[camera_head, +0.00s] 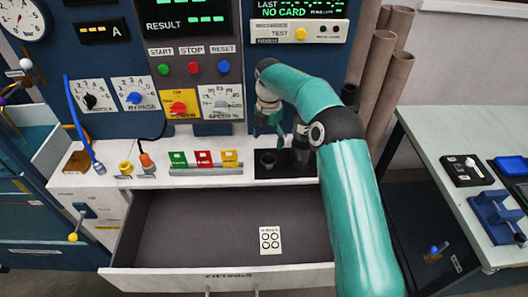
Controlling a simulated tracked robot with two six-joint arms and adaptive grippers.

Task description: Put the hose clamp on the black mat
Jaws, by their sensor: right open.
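I cannot clearly make out the hose clamp. My right arm reaches in from the bottom right and bends over toward the panel. My right gripper (268,122) is open above the back of this mat; its fingertips are small and partly hidden. Another black pad (453,179) on the right table carries a small pale metal piece, too small to identify. My left gripper is not in view.
Blue holders (495,212) stand on the right table (432,150). Brown tubes (384,75) stand behind my arm.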

